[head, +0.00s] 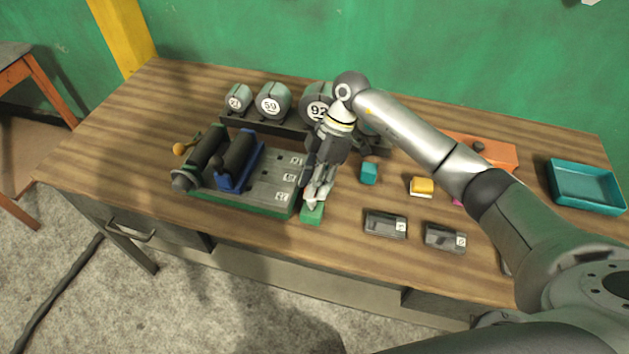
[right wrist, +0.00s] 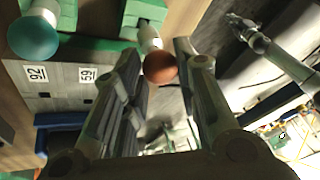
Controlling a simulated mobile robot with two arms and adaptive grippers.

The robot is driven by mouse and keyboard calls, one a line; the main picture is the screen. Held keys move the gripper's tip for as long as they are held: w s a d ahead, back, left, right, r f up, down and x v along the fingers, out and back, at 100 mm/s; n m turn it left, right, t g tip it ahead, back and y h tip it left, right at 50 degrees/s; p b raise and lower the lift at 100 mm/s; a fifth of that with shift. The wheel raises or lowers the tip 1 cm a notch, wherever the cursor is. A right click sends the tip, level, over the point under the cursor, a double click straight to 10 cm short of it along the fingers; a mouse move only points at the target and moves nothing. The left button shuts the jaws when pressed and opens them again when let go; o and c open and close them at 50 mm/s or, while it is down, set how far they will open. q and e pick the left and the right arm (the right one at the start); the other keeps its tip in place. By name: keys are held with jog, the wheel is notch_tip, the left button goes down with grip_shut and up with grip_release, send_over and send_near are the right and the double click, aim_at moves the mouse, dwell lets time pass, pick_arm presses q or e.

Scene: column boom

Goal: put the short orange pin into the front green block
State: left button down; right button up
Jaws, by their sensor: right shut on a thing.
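My right gripper (head: 314,197) points down over the green block (head: 312,213) at the table's front edge. In the right wrist view the right gripper (right wrist: 166,52) is shut on the short orange pin (right wrist: 160,68), whose round orange knob shows between the fingers. Its pale shaft points toward a green block (right wrist: 143,12); I cannot tell whether the tip is in a hole. A teal-knobbed pin (right wrist: 33,36) stands at another green block beside it. In the head view the gripper hides the pin. A thin metal arm at upper right of the wrist view may be my left one; its gripper is unclear.
A grey board (head: 262,180) with black and blue rollers lies left of the gripper. Numbered cylinders (head: 272,101) stand behind. A teal cube (head: 369,173), a yellow block (head: 421,187), dark labelled blocks (head: 385,224) and a teal tray (head: 587,187) are to the right.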

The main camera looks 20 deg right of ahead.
jog(key=shift+f, duration=0.25)
jog(key=shift+f, duration=0.4)
jog(key=shift+f, duration=0.1)
jog(key=o, duration=1.1)
jog(key=v, duration=1.2)
